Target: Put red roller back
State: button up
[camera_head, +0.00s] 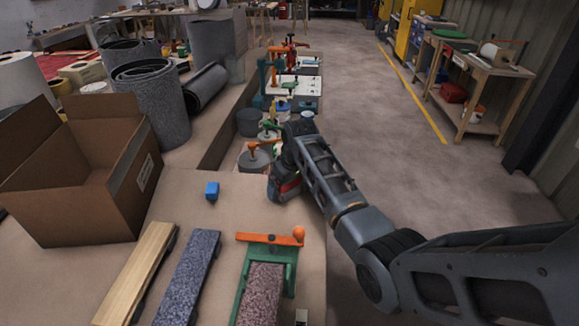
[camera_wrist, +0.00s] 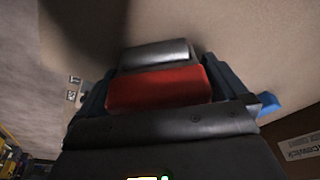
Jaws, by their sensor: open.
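My gripper (camera_head: 281,190) hangs low over the right edge of the cardboard-brown bench top (camera_head: 250,205). In the wrist view a red roller (camera_wrist: 155,88) with a grey metallic part (camera_wrist: 157,54) beyond it lies between my two dark fingers, which are open. A small patch of red also shows at my gripper in the head view. I cannot tell whether the fingers touch the roller or what it rests on.
A blue block (camera_head: 212,190) lies left of my gripper. An open cardboard box (camera_head: 85,195) stands at the left. In front are a wooden plank (camera_head: 136,275), a speckled blue plank (camera_head: 188,278) and a green frame (camera_head: 288,262) with an orange bar. Pots (camera_head: 255,160) and clamps stand behind.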

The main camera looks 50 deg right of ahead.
aim_at(292, 194)
jog(key=v, duration=1.2)
jog(key=shift+w, duration=0.25)
jog(key=shift+r, duration=0.1)
